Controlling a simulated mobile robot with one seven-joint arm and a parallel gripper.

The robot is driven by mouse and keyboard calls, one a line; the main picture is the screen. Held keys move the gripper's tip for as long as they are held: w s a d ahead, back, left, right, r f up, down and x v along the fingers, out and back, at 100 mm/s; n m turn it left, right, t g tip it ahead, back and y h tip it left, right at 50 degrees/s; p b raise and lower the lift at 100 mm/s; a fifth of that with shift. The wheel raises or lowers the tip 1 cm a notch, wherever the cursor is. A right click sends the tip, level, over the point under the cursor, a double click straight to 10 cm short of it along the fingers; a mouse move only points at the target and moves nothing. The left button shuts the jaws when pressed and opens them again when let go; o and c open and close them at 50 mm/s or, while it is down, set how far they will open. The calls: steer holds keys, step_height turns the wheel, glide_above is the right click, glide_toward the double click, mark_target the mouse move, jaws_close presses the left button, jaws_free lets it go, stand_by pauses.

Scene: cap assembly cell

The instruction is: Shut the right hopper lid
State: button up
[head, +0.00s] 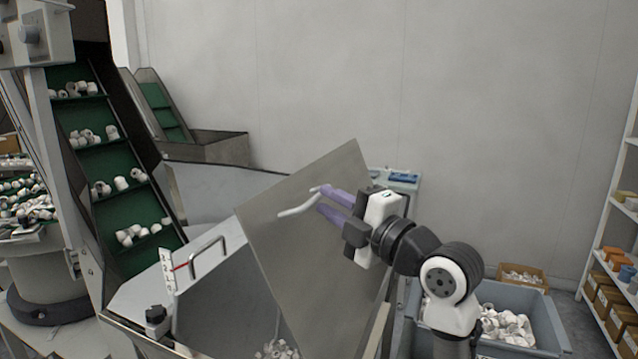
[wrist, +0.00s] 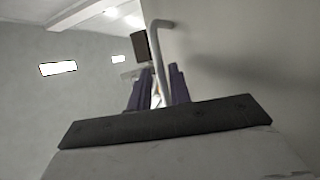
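The right hopper lid (head: 315,255) is a flat grey metal panel standing raised and tilted over the hopper opening. A pale bent bar handle (head: 298,210) is on its face; the handle also shows in the wrist view (wrist: 156,50). My gripper (head: 321,198) is at the handle, with its two purple fingers on either side of the bar. In the wrist view the bar runs between the fingers (wrist: 159,90), with a gap visible beside it. The fingers look apart, not closed tight. The fingers partly hide the handle's far end.
The left hopper lid (head: 150,295) lies flat with its own bar handle (head: 207,257). White caps (head: 277,349) show inside the hopper. A green conveyor (head: 110,170) rises at left. A grey bin of white parts (head: 545,325) and shelving (head: 612,250) stand at right.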

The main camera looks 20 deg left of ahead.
mark_target(322, 197)
steer(key=shift+p+x, duration=0.45)
steer(key=shift+x, duration=1.3)
jaws_close()
